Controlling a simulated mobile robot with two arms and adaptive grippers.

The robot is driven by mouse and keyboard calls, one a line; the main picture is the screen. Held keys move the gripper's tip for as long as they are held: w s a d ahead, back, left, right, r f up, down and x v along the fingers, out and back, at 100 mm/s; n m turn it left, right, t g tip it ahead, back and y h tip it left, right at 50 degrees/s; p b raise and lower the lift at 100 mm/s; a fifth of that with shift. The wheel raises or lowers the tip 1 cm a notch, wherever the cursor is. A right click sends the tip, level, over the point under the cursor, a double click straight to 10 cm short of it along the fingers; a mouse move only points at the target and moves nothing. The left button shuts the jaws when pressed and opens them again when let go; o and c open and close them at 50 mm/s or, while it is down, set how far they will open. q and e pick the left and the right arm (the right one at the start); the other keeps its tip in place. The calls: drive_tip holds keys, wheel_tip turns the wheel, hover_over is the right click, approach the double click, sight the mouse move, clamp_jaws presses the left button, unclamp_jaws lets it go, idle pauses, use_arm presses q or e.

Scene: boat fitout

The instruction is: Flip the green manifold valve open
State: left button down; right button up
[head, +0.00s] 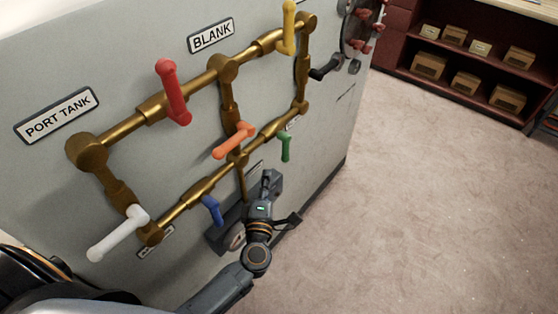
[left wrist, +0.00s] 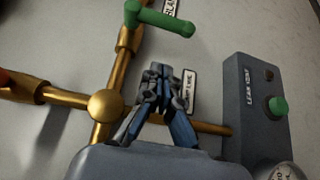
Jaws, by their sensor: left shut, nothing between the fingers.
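The green valve handle (head: 285,148) sits on the lower brass pipe, right of the orange handle. It points down, across its pipe. In the left wrist view the green handle (left wrist: 160,18) is at the top and nothing covers it. My left gripper (head: 270,178) is below and slightly left of the green handle in the head view, apart from it. In the left wrist view its closed fingertips (left wrist: 160,70) are empty, below the handle. My right gripper is in neither view.
Red (head: 173,92), orange (head: 234,141), yellow (head: 289,27), blue (head: 211,210), white (head: 118,234) and black (head: 325,68) handles surround the green one. A grey box with a green button (left wrist: 277,105) is right of my gripper in the wrist view. Open carpet (head: 430,200) lies to the right.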

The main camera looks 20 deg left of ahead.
sight(284, 147)
use_arm(q)
drive_tip(key=w+d, duration=0.1)
drive_tip(key=w, duration=0.5)
drive_tip(key=shift+w, duration=0.35)
drive_tip(key=shift+d, duration=0.15)
